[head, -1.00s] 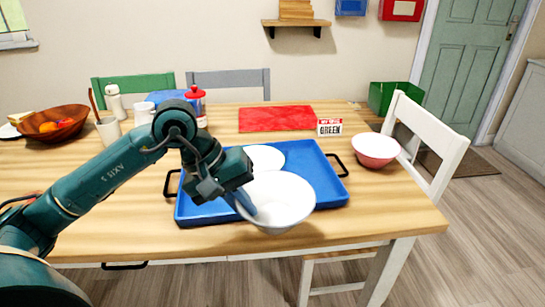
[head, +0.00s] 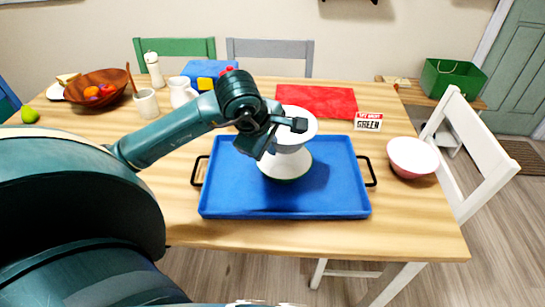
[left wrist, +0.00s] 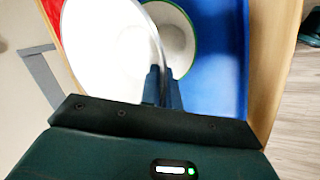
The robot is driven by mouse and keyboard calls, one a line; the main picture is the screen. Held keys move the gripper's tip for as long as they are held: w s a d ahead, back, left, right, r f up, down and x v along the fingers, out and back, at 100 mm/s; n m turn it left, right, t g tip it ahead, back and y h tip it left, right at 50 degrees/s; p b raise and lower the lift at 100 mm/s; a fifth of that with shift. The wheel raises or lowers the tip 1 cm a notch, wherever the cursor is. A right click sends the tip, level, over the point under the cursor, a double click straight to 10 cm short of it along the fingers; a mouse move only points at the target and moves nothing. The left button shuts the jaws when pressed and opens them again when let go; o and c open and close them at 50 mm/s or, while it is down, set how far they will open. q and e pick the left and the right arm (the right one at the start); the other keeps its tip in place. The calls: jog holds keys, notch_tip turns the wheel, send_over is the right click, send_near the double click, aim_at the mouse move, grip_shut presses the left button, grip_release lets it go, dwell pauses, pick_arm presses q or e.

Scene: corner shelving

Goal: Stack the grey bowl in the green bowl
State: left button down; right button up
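My left gripper (head: 272,137) is shut on the rim of the grey bowl (head: 299,124), which looks nearly white. It holds this bowl tilted above the tray. In the left wrist view, the fingers (left wrist: 163,88) pinch the edge of the grey bowl (left wrist: 105,50). The green bowl (head: 285,172) stands on the blue tray (head: 235,205), white inside with a green outside. It shows behind the held bowl in the left wrist view (left wrist: 178,40). The held bowl hides part of it in the head view, and I cannot tell whether they touch. My right gripper is out of view.
A pink bowl (head: 412,157) stands right of the tray. A red mat (head: 318,101) and a small sign (head: 368,121) lie behind it. A wooden fruit bowl (head: 97,91) and mugs (head: 147,103) stand at the back left. The tray's front is bare.

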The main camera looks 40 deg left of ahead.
pick_arm(q)
notch_tip(320, 180, down, 4)
jog(key=shift+r, duration=0.1)
jog(key=shift+f+b, duration=0.6)
jog(key=shift+b, duration=0.2)
jog(key=c, duration=1.6)
grip_release()
jog(key=shift+r, duration=0.1)
jog(key=shift+r+p, duration=0.25)
jog(key=shift+p, duration=0.1)
jog(key=p+v, duration=0.1)
jog(key=v, duration=1.1)
jog(key=shift+d+r, duration=0.1)
jog(key=shift+r, duration=0.2)
